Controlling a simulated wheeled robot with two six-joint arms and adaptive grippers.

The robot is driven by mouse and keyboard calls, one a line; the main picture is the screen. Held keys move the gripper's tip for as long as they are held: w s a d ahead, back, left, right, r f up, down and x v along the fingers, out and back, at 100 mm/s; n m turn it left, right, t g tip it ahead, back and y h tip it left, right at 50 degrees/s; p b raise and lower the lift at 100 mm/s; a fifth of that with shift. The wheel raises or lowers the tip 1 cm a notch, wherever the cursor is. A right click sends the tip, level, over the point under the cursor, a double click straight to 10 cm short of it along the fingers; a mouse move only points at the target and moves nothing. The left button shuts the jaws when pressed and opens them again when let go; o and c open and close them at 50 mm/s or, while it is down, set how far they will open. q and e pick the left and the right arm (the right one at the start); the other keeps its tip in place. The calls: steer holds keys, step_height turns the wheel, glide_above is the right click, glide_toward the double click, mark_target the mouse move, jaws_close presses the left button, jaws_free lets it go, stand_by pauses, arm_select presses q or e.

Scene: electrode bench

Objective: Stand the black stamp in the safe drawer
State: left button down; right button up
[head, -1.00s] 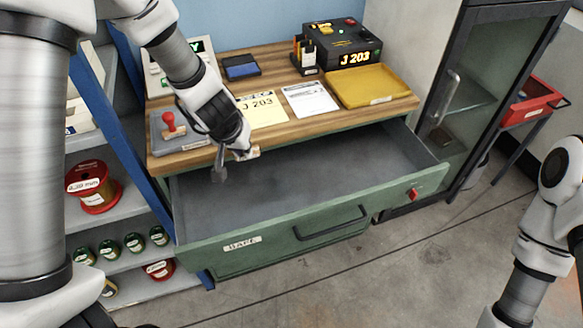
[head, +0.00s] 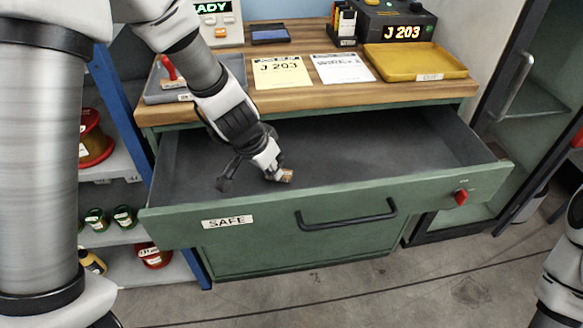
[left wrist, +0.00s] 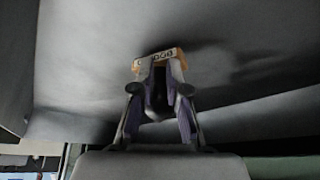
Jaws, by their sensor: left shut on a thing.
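The safe drawer (head: 340,207) is pulled open, with a "SAFE" label on its green front. My left gripper (head: 275,172) is inside it, low over the grey floor. It is shut on a stamp with a wooden base (head: 287,176). In the left wrist view the stamp's base (left wrist: 160,57) with a marked label shows beyond the fingertips (left wrist: 160,85). The stamp's handle is mostly hidden between the fingers, so its black colour is hard to confirm. I cannot tell whether the base touches the drawer floor. My right gripper is out of view.
A red-handled stamp (head: 169,68) stands on a grey tray (head: 233,70) on the bench. A yellow tray (head: 415,62), papers (head: 282,72) and a blue ink pad (head: 270,34) lie there too. The drawer's right side is clear.

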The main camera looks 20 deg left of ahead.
mark_target(291, 168)
arm_select(q)
steer(key=w+p, duration=0.1)
steer(key=w, duration=0.1)
steer(key=w+d+r+p, duration=0.1)
steer(key=w+p, duration=0.2)
steer(key=w, duration=0.1)
steer(key=shift+w+d+r, duration=0.2)
steer(key=shift+w+d, duration=0.15)
steer(key=shift+w, duration=0.05)
step_height(291, 168, down, 2)
steer(key=shift+w+f+b, duration=0.1)
steer(key=shift+f+b, duration=0.1)
steer(key=shift+b, duration=0.65)
steer(key=shift+r, duration=0.15)
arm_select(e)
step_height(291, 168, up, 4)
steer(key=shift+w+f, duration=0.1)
arm_select(q)
steer(key=c, duration=1.2)
jaws_free()
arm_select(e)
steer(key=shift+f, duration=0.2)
